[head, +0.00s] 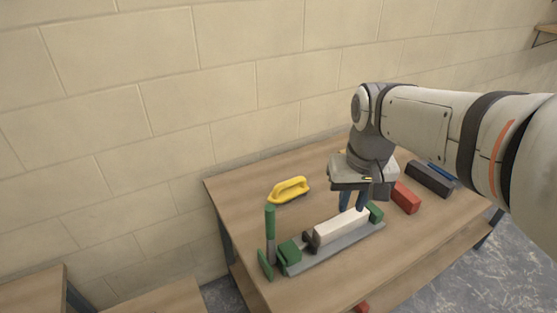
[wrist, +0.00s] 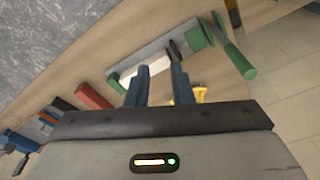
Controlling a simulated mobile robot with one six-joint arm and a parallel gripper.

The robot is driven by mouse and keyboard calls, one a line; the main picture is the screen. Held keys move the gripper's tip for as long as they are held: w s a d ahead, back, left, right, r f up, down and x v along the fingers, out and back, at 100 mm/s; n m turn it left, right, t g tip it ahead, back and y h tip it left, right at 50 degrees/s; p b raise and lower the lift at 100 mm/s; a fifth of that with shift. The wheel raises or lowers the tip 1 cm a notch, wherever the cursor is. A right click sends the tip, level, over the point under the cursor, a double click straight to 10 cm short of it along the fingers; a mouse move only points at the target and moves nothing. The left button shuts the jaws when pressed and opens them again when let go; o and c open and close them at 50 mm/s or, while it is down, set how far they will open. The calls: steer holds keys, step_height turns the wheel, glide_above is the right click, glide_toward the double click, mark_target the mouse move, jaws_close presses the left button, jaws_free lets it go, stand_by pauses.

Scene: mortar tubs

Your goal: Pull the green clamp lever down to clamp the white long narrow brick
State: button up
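The green clamp lever (head: 270,221) stands upright at the left end of the grey clamp fixture (head: 335,246). It also shows at the upper right of the wrist view (wrist: 240,62). The white long narrow brick (head: 340,228) lies along the fixture between a dark pad (head: 309,240) and a green end block (head: 375,212). Whether the pad touches the brick is unclear. My gripper (head: 354,207) is over the brick's right part, away from the lever. In the wrist view, its blue fingers (wrist: 158,70) are apart with nothing held; they partly hide the brick (wrist: 157,67).
A yellow-handled tool (head: 289,190) lies behind the fixture. A red brick (head: 406,198) and a dark block (head: 429,178) lie to the right. The wooden table (head: 235,203) is clear around the lever's left and rear. A block wall stands behind.

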steer(key=w+a, duration=0.2)
steer(key=w+a+n+g, duration=0.1)
steer(key=w+a, duration=0.2)
steer(key=w+a+r+g, duration=0.1)
steer(key=w+a, duration=0.2)
steer(key=shift+w+n, duration=0.25)
steer(key=shift+n, duration=0.05)
jaws_close()
steer(key=w+a+f+n+g, duration=0.1)
steer(key=w+a, duration=0.2)
steer(key=a, duration=0.3)
steer(key=w+a+f+g+h, duration=0.1)
steer(key=w+a, duration=0.2)
steer(key=a, duration=0.3)
steer(key=shift+a+f+n+b, duration=0.15)
steer(key=shift+f+n+b, duration=0.2)
steer(key=shift+n+b, duration=0.1)
steer(key=shift+w, duration=0.1)
